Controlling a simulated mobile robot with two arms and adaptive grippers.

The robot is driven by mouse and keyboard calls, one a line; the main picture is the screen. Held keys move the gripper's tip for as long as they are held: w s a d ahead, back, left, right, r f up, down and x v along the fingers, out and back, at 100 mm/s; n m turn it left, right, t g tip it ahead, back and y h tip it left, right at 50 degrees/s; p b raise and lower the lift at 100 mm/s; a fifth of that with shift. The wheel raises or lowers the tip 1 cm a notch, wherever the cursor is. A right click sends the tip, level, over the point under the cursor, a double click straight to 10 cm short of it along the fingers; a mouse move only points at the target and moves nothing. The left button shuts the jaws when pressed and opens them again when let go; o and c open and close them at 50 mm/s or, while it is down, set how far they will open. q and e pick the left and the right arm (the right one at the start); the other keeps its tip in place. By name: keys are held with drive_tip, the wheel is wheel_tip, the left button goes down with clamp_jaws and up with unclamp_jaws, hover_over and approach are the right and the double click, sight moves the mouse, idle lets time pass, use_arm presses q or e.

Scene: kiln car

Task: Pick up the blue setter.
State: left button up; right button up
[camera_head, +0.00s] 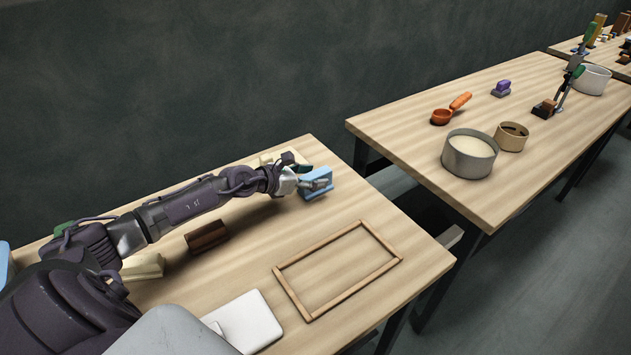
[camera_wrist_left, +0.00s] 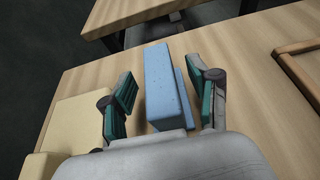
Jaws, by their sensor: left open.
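The blue setter (camera_head: 318,184) is a light blue block with a step along one side. It rests on the near table, close to its far right edge. My left gripper (camera_head: 304,182) reaches it from the left in the head view. In the left wrist view the blue setter (camera_wrist_left: 165,88) stands between the two green-padded fingers of my left gripper (camera_wrist_left: 166,98). The fingers are open, with a visible gap on each side of the setter. My right gripper is not in view.
A wooden frame (camera_head: 276,268) lies flat on the near table (camera_head: 235,258). A brown block (camera_head: 206,236), a cream block (camera_head: 143,267) and a white slab (camera_head: 246,322) are also there. A second table (camera_head: 400,135) with pots stands to the right, across a gap.

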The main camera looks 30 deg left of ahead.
use_arm(q)
drive_tip(key=shift+w+d+f, duration=0.2)
drive_tip(key=shift+w, duration=0.35)
clamp_jaws()
drive_tip(key=shift+r, duration=0.2)
